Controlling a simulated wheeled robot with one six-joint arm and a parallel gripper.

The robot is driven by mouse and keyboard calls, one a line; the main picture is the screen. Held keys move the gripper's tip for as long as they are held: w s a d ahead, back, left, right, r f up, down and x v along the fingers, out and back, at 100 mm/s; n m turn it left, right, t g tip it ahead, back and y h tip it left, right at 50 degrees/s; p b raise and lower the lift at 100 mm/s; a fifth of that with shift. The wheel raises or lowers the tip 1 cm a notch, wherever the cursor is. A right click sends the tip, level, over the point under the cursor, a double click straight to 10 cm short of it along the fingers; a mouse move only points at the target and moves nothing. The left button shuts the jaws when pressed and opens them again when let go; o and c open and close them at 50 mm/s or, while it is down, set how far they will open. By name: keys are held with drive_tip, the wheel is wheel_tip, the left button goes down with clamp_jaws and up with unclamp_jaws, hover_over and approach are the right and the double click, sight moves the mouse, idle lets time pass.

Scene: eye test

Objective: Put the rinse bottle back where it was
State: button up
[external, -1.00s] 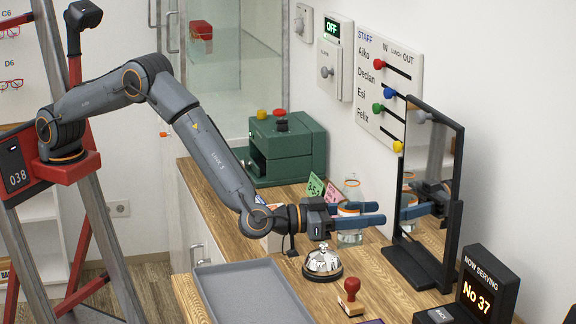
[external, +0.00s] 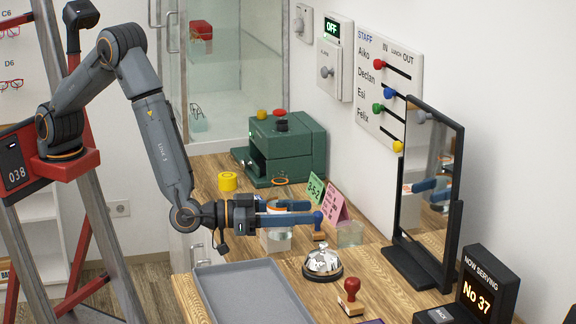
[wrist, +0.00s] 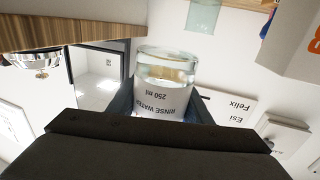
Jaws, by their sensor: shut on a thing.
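My gripper (external: 290,219) is shut on the rinse bottle (external: 276,241), its blue fingers on either side of the bottle. The bottle is clear with a white label and orange trim, and looks upright; the fingers hide part of its upper body. In the wrist view the bottle (wrist: 165,98) appears upside down between the fingers, with "RINSE WATER 250 ml" readable and clear liquid inside. I cannot tell whether its base touches the counter.
A clear vessel (external: 350,234), pink card (external: 333,201), green card (external: 315,189) and blue-knobbed stamp (external: 319,227) stand near the fingertips. A bell (external: 322,263), red stamp (external: 350,297), grey tray (external: 250,294), mirror (external: 432,180), yellow item (external: 228,182) and green machine (external: 285,148) surround the area.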

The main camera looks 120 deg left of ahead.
sight(291, 230)
drive_tip(key=f, duration=0.1)
drive_tip(key=s+f, duration=0.1)
drive_tip(key=f, duration=0.2)
drive_tip(key=shift+s+d+f+p, duration=0.2)
drive_tip(key=shift+s+f+p, duration=0.05)
drive_tip(key=shift+f+p, duration=0.4)
drive_tip(key=shift+f, duration=2.3)
drive_tip(key=shift+f, duration=0.1)
drive_tip(key=o, duration=1.2)
drive_tip(key=shift+c, duration=0.2)
